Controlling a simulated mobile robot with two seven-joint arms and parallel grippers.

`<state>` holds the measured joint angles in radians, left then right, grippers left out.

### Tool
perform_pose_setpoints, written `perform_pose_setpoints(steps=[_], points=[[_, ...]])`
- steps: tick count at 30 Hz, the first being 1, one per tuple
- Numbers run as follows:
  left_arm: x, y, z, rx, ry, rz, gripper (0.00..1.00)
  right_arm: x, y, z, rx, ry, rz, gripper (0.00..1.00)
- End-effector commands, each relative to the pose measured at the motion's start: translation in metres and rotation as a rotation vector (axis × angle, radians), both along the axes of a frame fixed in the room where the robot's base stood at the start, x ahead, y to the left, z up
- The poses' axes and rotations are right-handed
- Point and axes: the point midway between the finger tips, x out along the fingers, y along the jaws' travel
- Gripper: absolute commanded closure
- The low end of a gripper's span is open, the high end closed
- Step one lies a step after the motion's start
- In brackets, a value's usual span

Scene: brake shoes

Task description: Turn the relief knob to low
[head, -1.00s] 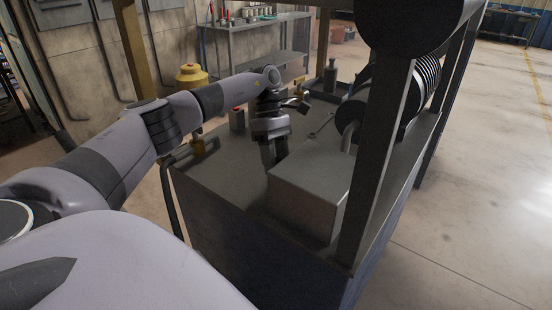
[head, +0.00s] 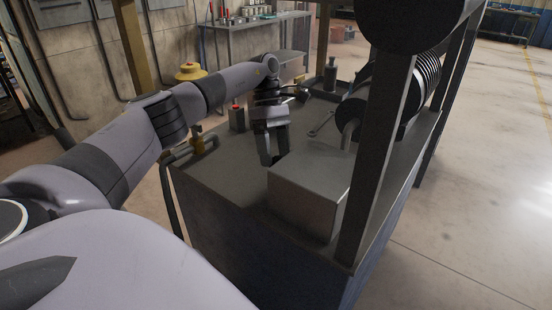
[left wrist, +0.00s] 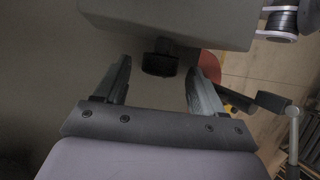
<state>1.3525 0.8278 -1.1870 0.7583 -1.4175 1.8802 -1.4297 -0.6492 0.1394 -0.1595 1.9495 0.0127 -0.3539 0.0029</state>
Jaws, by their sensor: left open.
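A dark knob (left wrist: 160,58), which looks like the relief knob, sticks out from the side of a grey box (left wrist: 170,18) in the left wrist view. No setting marks can be read on it. My left gripper (left wrist: 165,72) is open, one finger on each side of the knob with gaps between. In the head view my left gripper (head: 274,160) points down beside the near left corner of the grey box (head: 310,190). The knob is hidden there. My right gripper is not in view.
The box stands on a grey bench (head: 225,175) with a dark upright post (head: 380,160) at its right.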

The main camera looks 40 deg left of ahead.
Motion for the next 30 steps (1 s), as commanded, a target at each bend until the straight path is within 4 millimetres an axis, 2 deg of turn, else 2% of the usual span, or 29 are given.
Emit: perform_pose_setpoints(steps=[6, 12, 30], points=[[0.008, 0.012, 0.027, -0.002, -0.004, 0.003, 0.31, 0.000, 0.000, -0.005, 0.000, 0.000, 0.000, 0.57], [0.011, 0.018, 0.040, 0.000, -0.002, 0.002, 0.31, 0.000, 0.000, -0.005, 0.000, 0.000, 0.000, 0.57], [0.011, 0.021, 0.046, -0.001, -0.001, 0.002, 0.31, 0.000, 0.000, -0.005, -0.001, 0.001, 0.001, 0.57]])
